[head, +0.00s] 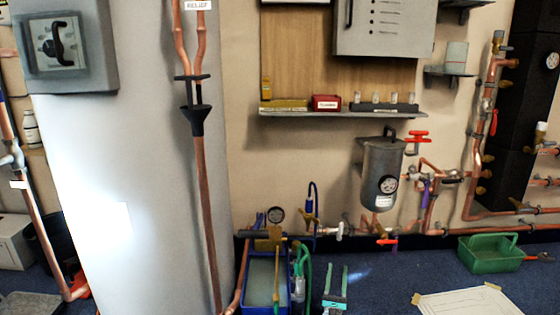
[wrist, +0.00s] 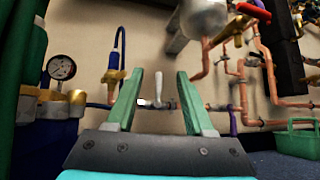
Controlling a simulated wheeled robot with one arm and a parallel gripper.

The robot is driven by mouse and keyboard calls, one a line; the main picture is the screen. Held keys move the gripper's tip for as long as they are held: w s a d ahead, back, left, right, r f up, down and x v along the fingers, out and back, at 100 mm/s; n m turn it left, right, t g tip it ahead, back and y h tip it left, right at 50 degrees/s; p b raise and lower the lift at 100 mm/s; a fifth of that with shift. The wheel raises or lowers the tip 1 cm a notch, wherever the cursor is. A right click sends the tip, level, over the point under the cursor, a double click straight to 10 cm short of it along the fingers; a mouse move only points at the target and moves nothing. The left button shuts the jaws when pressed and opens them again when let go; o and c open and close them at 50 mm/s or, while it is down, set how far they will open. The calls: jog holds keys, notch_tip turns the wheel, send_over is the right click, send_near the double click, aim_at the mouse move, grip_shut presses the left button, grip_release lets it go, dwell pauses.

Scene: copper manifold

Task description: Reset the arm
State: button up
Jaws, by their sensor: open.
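My gripper (head: 336,283) shows at the bottom of the head view, low in front of the pipework. In the wrist view my gripper (wrist: 158,92) has its two green fingers spread apart, with nothing held between them. Behind the gap, a white lever handle (wrist: 157,88) on the low pipe shows farther off, apart from the fingers. Most of my arm is out of view.
A blue tub (head: 266,285) with a pump, green hoses and a pressure gauge (wrist: 62,67) stand close at left. A grey vessel (head: 381,170) hangs on the wall. A green crate (head: 491,254) and a paper sheet (head: 468,302) lie right. Blue carpet is clear between.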

jog(key=w+d+r+n+g+y, duration=0.25)
jog(key=w+n+g, duration=0.2)
jog(key=n, duration=0.45)
jog(key=w+d+r+n+g+y, duration=0.1)
jog(key=w+r+n+g+y, duration=0.25)
jog(key=w+n, duration=0.35)
jog(key=s+d+r+n+g+h, duration=0.1)
jog(key=s+d+r+n+g, duration=0.25)
jog(key=s, duration=0.25)
jog(key=s+d+r+n+g+h, duration=0.1)
jog(key=s+d+r+n+g, duration=0.1)
jog(key=s+r+n+g, duration=0.25)
jog(key=s+a+r+n+g+y, duration=0.1)
jog(key=s+a+r+n+g, duration=0.3)
jog(key=s, duration=1.7)
jog(key=s+a+r+n+g+y, duration=0.1)
jog(key=s+a+n+g, duration=0.4)
jog(key=s, duration=1.6)
jog(key=s+a+r+n+g, duration=0.3)
jog(key=s+a+n, duration=0.35)
jog(key=s, duration=1.35)
notch_tip(320, 180, up, 15)
jog(key=d+p, duration=0.1)
jog(key=p, duration=1.4)
